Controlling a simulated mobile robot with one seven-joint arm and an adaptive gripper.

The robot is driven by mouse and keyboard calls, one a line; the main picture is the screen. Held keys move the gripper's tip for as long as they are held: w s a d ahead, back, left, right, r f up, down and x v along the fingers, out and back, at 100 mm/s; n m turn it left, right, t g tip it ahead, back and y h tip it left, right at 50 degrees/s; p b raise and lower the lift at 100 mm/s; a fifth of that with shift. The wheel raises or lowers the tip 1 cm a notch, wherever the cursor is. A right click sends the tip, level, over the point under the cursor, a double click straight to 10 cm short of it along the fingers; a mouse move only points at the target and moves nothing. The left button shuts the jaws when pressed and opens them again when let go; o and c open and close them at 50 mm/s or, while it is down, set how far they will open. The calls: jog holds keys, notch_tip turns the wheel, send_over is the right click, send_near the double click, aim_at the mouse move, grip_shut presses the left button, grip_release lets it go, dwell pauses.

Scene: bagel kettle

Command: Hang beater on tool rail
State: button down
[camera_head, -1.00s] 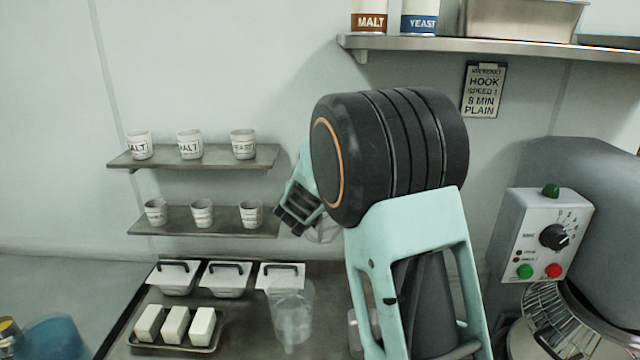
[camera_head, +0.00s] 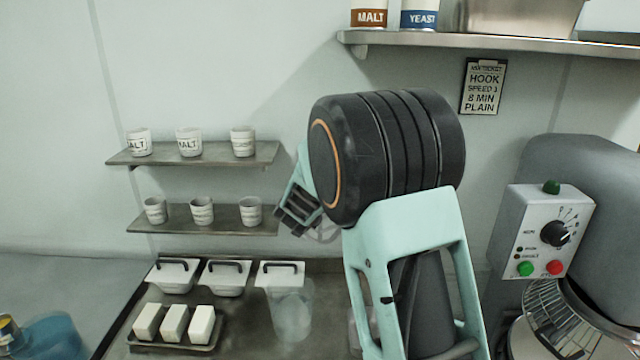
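My arm fills the middle of the view, and its large dark joint covers much of what lies behind it. The end of my arm, with my gripper (camera_head: 298,208), shows only in part at the left of that joint, in front of the wall beside the lower cup shelf. Its fingers are not clear, so I cannot tell whether it is open or shut. A thin grey looped shape (camera_head: 322,233) shows just below it, partly hidden; I cannot tell if this is the beater. No tool rail is clearly visible.
Two wall shelves with small cups, the upper (camera_head: 205,156) and lower (camera_head: 215,222), are left of my arm. Below are lidded tins (camera_head: 225,279), white blocks on a tray (camera_head: 174,323) and a clear container (camera_head: 292,315). A mixer (camera_head: 585,190) stands right, under a high shelf (camera_head: 490,42).

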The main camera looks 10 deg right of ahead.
jog(key=shift+f, duration=0.1)
dwell(0.5)
jog(key=c, duration=1.4)
grip_release()
jog(key=shift+f, duration=0.15)
jog(key=shift+c, duration=0.2)
jog(key=shift+s, duration=0.1)
jog(key=shift+v, duration=1.2)
jog(key=shift+a, duration=0.1)
jog(key=shift+p+v, duration=0.5)
jog(key=shift+v, duration=0.75)
